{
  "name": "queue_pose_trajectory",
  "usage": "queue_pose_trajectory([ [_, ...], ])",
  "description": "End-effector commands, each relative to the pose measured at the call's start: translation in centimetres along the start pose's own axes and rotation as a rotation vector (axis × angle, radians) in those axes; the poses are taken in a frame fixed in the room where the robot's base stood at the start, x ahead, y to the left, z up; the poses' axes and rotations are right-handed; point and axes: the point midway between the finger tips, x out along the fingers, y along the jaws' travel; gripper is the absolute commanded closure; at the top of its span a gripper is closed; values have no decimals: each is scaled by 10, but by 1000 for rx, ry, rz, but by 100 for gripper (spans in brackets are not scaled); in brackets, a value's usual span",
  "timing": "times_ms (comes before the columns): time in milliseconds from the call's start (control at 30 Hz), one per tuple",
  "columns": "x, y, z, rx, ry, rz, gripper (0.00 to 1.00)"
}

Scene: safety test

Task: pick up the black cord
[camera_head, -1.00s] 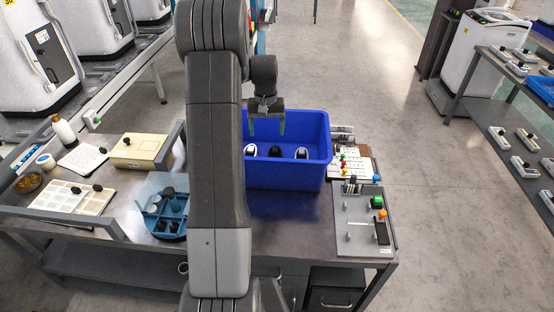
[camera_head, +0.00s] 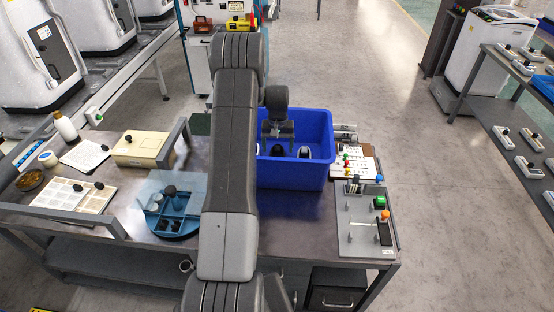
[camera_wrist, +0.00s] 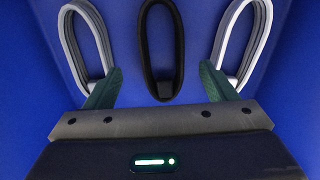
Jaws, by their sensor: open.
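The black cord is a long loop (camera_wrist: 179,52) in the wrist view. It hangs or lies in the middle of the blue bin (camera_wrist: 290,110), between two grey-white cord loops, a left one (camera_wrist: 105,50) and a right one (camera_wrist: 264,35). My gripper (camera_wrist: 160,76) is open and empty. Its green fingers stand apart, left and right of the black loop's lower end, without visible contact. In the head view my gripper (camera_head: 278,138) reaches down into the blue bin (camera_head: 297,175) and hides part of what is inside.
Right of the bin stand a panel with coloured knobs (camera_head: 352,165) and a grey fixture (camera_head: 355,238). Left of my arm are a blue round tray (camera_head: 172,225), a cream box (camera_head: 137,148) and a white bottle (camera_head: 66,127). The bin walls surround my gripper closely.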

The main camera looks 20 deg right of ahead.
Motion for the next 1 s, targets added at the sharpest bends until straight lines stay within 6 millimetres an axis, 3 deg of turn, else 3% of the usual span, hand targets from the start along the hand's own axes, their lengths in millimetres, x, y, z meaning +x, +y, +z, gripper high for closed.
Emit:
queue_pose_trajectory([
  [333,41,-3,-4,0,-4,0,22],
  [667,47,-3,-4,0,-1,0,22],
  [900,47,-3,-4,0,-1,0,69],
  [933,47,-3,-4,0,-1,0,74],
  [1000,47,-3,-4,0,0,0,74],
])
